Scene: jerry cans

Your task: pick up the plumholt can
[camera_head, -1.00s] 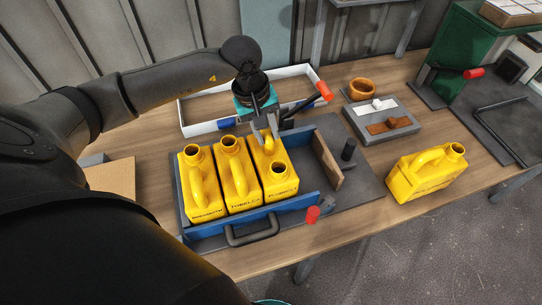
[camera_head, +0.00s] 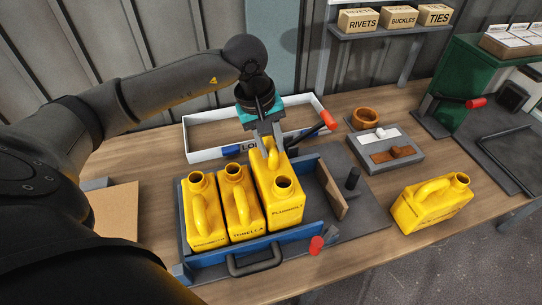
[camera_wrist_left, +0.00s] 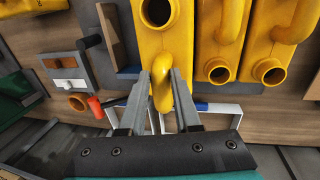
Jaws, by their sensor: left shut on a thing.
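The plumholt can (camera_head: 283,213) is yellow, with its name on the front face. It is the rightmost of three cans at the blue-walled tray (camera_head: 260,250) and stands higher than the two beside it, upright. My left gripper (camera_head: 267,148) is shut on its handle from above. In the left wrist view, the fingers (camera_wrist_left: 158,90) lie on both sides of the yellow handle, with the can (camera_wrist_left: 160,40) beyond. Whether the can's bottom clears the tray is hidden by the tray's front wall. My right gripper is not in view.
The tobella can (camera_head: 242,205) and another yellow can (camera_head: 205,212) stand close on the left. A fourth can (camera_head: 432,203) stands apart on the right. A white-framed tray (camera_head: 200,140) lies behind. A red-tipped lever (camera_head: 328,121) is close to the gripper's right.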

